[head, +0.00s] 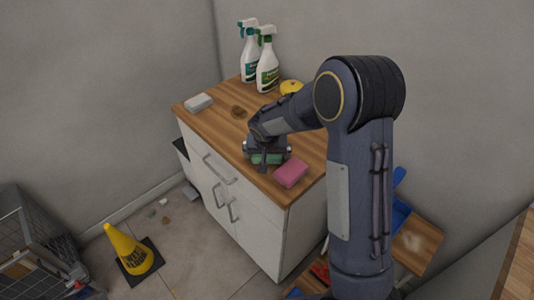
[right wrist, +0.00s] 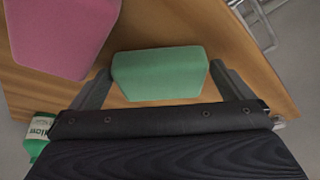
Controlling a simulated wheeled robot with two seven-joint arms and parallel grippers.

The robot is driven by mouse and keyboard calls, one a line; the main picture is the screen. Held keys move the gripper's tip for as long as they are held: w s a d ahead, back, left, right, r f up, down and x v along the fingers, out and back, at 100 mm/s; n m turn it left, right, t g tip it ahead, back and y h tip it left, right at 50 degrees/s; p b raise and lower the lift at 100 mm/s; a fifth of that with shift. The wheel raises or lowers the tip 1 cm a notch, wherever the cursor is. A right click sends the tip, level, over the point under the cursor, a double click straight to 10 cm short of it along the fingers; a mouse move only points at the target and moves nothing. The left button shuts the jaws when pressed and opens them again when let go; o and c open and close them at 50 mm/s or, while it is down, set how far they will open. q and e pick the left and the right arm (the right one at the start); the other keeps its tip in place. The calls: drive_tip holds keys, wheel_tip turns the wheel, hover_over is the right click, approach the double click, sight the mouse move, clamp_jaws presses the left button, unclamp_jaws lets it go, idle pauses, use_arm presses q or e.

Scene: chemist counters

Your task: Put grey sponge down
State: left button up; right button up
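A grey sponge (head: 199,103) lies flat on the wooden counter top (head: 222,95), near its left corner in the head view. My right gripper (head: 266,154) is at the counter's front edge, well away from the grey sponge. In the right wrist view its fingers (right wrist: 159,68) stand open on either side of a green sponge (right wrist: 158,74), with narrow gaps showing. The green sponge also shows under the gripper in the head view (head: 268,159). A pink sponge (head: 291,173) lies beside it and shows in the right wrist view (right wrist: 62,30). My left gripper is not in view.
Two spray bottles (head: 267,68) stand at the back of the counter, near a yellow item (head: 291,87). A small brown item (head: 238,112) lies mid-counter. Below are white drawers and doors (head: 235,205). A yellow cone (head: 130,250) and a wire cart (head: 35,245) stand on the floor.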

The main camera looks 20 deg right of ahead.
drive_tip(key=shift+r, duration=0.1)
drive_tip(key=shift+r, duration=0.25)
drive_tip(key=v, duration=1.1)
drive_tip(key=s+a+r+n+y, duration=0.1)
drive_tip(key=s+y, duration=0.1)
drive_tip(key=s, duration=0.7)
drive_tip(key=s+a+n+t+y, duration=0.1)
drive_tip(key=s+y, duration=0.1)
drive_tip(key=s, duration=0.7)
drive_tip(key=s+a+r+n+y, duration=0.1)
drive_tip(key=s, duration=0.8)
drive_tip(key=shift+a+r+n+y, duration=0.3)
drive_tip(key=shift+a+y, duration=0.1)
drive_tip(key=shift+c, duration=0.3)
